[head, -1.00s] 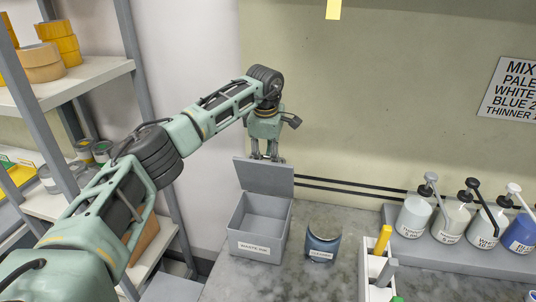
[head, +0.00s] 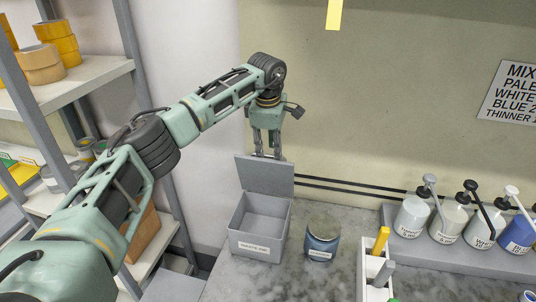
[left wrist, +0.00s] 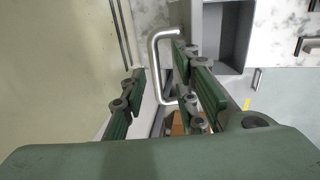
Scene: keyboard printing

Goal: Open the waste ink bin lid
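The waste ink bin (head: 258,245) is a grey open box with a label on its front. Its grey lid (head: 264,176) stands up at the back edge, tilted open, and the inside shows empty. My left gripper (head: 267,153) is behind the lid, pointing down, its fingertips partly hidden by the lid's upper edge. In the left wrist view, the two green fingers (left wrist: 163,90) are apart. A bent metal handle (left wrist: 157,62) shows between them, with no clear grip on it. The bin's inside (left wrist: 230,38) shows beyond. My right gripper is not in view.
A dark blue labelled cup (head: 322,244) stands right of the bin. A white holder (head: 376,272) with markers is further right, before a row of pump bottles (head: 450,220). A shelf (head: 75,85) stands left. The wall is close behind my left gripper.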

